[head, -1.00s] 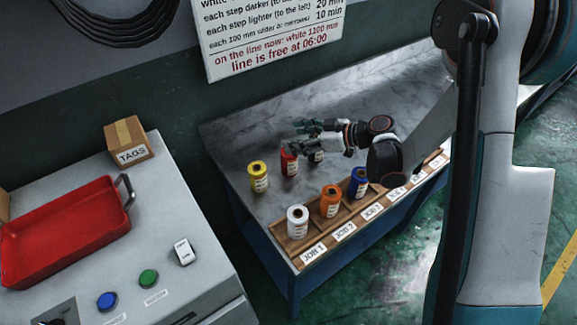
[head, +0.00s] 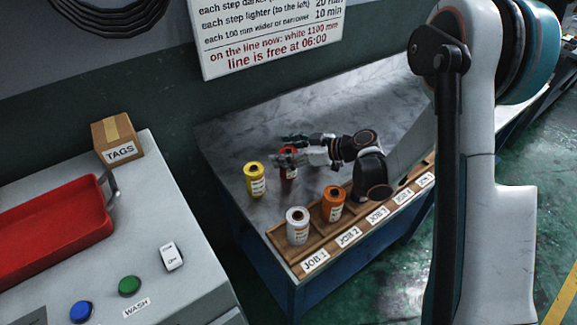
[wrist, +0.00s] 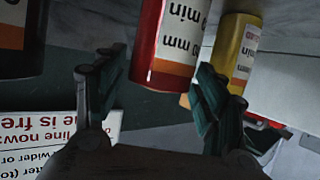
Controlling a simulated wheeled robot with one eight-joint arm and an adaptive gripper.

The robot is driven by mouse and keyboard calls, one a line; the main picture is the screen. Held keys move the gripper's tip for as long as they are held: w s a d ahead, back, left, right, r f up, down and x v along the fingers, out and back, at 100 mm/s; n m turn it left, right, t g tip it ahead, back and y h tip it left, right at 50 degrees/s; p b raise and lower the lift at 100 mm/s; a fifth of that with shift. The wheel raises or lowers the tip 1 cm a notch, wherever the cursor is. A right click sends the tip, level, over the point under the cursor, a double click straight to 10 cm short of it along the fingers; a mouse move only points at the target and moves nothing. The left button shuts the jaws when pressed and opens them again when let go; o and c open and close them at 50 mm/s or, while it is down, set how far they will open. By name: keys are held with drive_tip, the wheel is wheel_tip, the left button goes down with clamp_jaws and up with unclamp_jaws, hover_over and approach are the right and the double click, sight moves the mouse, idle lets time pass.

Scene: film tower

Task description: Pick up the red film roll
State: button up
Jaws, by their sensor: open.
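The red film roll (head: 289,168) stands upright on the grey metal table, to the right of the yellow roll. In the head view my gripper (head: 283,152) is in front of it and hides much of it. In the wrist view, which is upside down, the red roll (wrist: 172,45) shows ahead of my open fingers (wrist: 160,95), in the space between them. It carries a white label with an orange band. I cannot tell whether a finger touches it.
The yellow roll (head: 255,180) stands close by, near one finger in the wrist view. A dark roll (wrist: 22,35) is on the other side. White (head: 297,226) and orange (head: 333,204) rolls stand in the wooden job rack (head: 318,242). A red tray (head: 50,230) is at left.

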drive_tip(key=b+x, duration=0.1)
drive_tip(key=x, duration=0.2)
drive_tip(key=shift+w+a+f, duration=0.15)
drive_tip(key=shift+w+f, duration=0.05)
drive_tip(key=c, duration=1.4)
drive_tip(key=shift+c, duration=0.4)
